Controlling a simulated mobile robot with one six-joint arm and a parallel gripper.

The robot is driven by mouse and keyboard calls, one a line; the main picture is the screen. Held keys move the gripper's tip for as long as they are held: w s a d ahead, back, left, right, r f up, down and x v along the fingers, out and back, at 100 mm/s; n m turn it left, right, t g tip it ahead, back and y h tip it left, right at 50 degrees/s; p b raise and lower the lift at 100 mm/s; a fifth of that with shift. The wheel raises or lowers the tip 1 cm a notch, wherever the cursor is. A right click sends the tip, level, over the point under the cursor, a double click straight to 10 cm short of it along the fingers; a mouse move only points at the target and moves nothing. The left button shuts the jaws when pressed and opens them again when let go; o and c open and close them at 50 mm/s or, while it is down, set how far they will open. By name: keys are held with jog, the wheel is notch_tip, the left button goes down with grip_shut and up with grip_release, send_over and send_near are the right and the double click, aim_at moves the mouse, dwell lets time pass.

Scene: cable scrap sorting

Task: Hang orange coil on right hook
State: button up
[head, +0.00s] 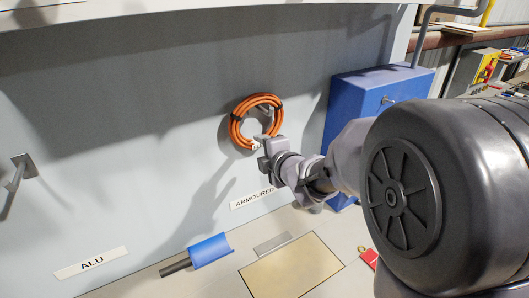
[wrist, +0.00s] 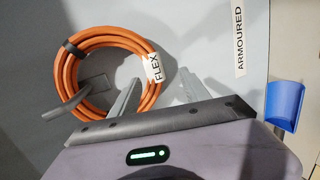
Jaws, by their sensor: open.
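The orange coil (head: 236,128) is up against the grey panel in the head view, above the ARMOURED label (head: 252,198). In the wrist view the coil (wrist: 66,72) has dark ties and a white FLEX tag (wrist: 154,67). The grey right hook (wrist: 92,86) shows inside the coil's ring, its arm reaching across the ring's lower left. My gripper (head: 258,145) is at the coil's lower right. In the wrist view my gripper (wrist: 158,94) is open, one finger over the ring's inside and the other outside. Contact between coil and fingers cannot be told.
A bare hook (head: 22,172) is at the left above the ALU label (head: 91,262). A blue cabinet (head: 355,100) stands right of the coil. Below are a blue holder (head: 210,251) and a tan plate (head: 292,270). The panel between the hooks is clear.

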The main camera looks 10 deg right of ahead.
jog(key=s+d+r+m+h, duration=0.2)
jog(key=s+d+m, duration=0.15)
jog(key=s, duration=0.25)
jog(key=s+d+r+m+g+h, duration=0.1)
jog(key=s+d+r+m, duration=0.1)
jog(key=s+m, duration=0.35)
jog(key=s+d+r+m+h, duration=0.2)
jog(key=s, duration=0.6)
jog(key=s+a+f+m+g+y, duration=0.2)
jog(key=s+a+f+m+g, duration=0.1)
jog(key=s+a+m, duration=0.2)
jog(key=s+a+f+m+g+y, duration=0.2)
jog(key=s+a+f+m+g, duration=0.2)
jog(key=s+a+m, duration=0.2)
jog(key=s+m, duration=0.2)
jog(key=s, duration=0.1)
jog(key=shift+s+f+m+y, duration=0.15)
jog(key=shift+s+m+y, duration=0.1)
jog(key=shift+m+y, duration=0.05)
jog(key=shift+a, duration=0.15)
